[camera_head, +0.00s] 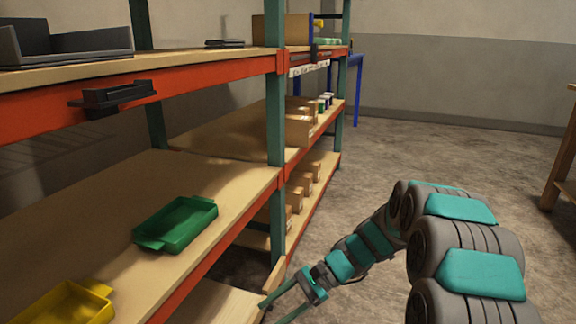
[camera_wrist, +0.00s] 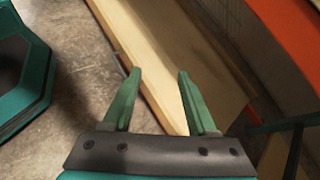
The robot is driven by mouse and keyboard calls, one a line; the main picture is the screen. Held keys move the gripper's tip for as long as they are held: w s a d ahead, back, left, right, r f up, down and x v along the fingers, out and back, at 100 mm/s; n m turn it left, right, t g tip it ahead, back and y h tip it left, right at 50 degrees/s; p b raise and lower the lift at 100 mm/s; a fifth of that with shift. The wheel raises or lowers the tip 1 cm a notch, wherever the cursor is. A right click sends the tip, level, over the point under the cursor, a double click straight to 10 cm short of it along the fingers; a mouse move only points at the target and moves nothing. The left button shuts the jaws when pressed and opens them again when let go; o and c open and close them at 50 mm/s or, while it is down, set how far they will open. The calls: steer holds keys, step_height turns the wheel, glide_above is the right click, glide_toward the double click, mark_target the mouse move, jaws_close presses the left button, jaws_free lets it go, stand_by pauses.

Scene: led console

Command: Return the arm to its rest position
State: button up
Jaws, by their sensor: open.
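My gripper (camera_head: 285,302) is at the bottom middle of the head view, low beside the front edge of the lower shelf. My arm reaches down and left to it from the right side. The wrist view shows my gripper (camera_wrist: 155,95) with its two green fingers apart and nothing between them. Behind the fingers is a wooden shelf edge (camera_wrist: 135,45). I cannot tell whether the fingers touch it.
A shelving rack with orange beams (camera_head: 215,75) and green posts (camera_head: 276,120) fills the left. A green tray (camera_head: 177,225) and a yellow tray (camera_head: 68,304) sit on its middle shelf. Open concrete floor (camera_head: 430,150) lies right, with a wooden table (camera_head: 562,165) at the right edge.

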steer(key=s+d+r+n+t+h+p, duration=0.1)
steer(key=s+d+r+n+h+p, duration=0.1)
steer(key=s+d, duration=0.4)
steer(key=s+d+r+n+h+p, duration=0.2)
steer(key=s+d+r+n+h, duration=0.2)
steer(key=s, duration=0.9)
steer(key=s+d+r+n+t+h+p, duration=0.1)
steer(key=s+d+r+n+h+p, duration=0.1)
steer(key=s+d+r+h, duration=0.3)
steer(key=s+d+r+n, duration=0.1)
steer(key=s+d, duration=0.2)
steer(key=s, duration=0.1)
steer(key=shift+s+r+n+t, duration=0.15)
steer(key=shift+r+n+t, duration=0.1)
steer(key=shift+n+t, duration=0.05)
steer(key=shift+c, duration=0.6)
